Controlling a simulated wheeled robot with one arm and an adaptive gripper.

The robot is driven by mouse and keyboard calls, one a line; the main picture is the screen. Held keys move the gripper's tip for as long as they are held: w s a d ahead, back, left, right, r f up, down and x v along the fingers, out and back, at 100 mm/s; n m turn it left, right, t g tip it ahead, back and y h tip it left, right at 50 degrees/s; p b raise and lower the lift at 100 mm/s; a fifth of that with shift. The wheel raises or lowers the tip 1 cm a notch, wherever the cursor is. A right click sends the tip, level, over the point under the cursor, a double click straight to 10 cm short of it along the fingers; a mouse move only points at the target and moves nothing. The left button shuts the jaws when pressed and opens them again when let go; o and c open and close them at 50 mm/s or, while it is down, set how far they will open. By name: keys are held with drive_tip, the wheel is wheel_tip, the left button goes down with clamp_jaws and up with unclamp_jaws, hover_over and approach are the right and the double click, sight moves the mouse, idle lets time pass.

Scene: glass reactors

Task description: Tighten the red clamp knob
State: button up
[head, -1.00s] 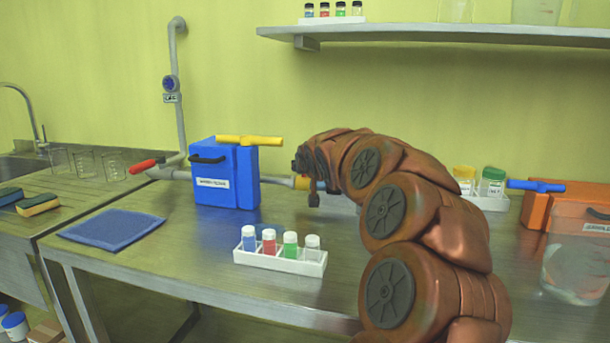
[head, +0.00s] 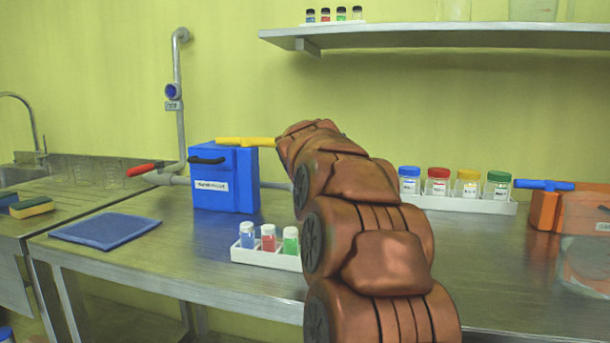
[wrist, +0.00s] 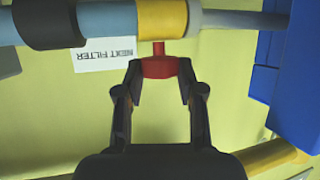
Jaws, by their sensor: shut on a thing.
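The red clamp knob (wrist: 158,67) shows in the wrist view, on a short red stem below a yellow clamp band (wrist: 162,20) around a pipe. My gripper (wrist: 159,88) has its two dark fingers on either side of the knob and is shut on it. In the head view my arm hides the gripper, the knob and the clamp.
A blue box (head: 224,180) with a yellow T-handle (head: 245,142) stands left of my arm. A white vial rack (head: 262,257) is near the bench's front. Jars in a white tray (head: 460,205) stand at right. A blue mat (head: 105,230) lies left.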

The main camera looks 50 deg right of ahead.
idle(0.4)
drive_tip(key=o, duration=1.1)
drive_tip(key=shift+o, duration=0.2)
drive_tip(key=shift+s+a+r, duration=0.1)
drive_tip(key=v, duration=1.1)
drive_tip(key=shift+s+a, duration=0.2)
drive_tip(key=shift+a, duration=0.1)
